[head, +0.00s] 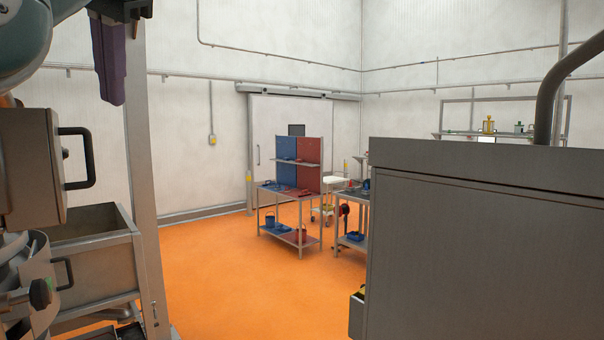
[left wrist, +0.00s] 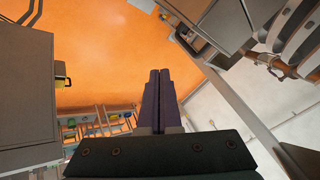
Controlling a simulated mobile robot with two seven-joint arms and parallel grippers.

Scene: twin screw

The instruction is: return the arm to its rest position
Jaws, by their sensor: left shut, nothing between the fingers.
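My left gripper (head: 115,98) hangs at the upper left of the head view with its dark purple fingers pointing down. It is beside a grey metal post (head: 143,180) and above the floor. In the left wrist view its two fingers (left wrist: 160,74) lie together with nothing between them. My left arm comes in from the upper left corner. My right gripper is in neither view.
Steel machinery with a handled box (head: 30,170) and a hopper (head: 95,250) stands close at the left. A large grey cabinet (head: 480,250) fills the right foreground. Orange floor (head: 225,270) is clear between them. A blue and red rack (head: 290,165) stands farther back.

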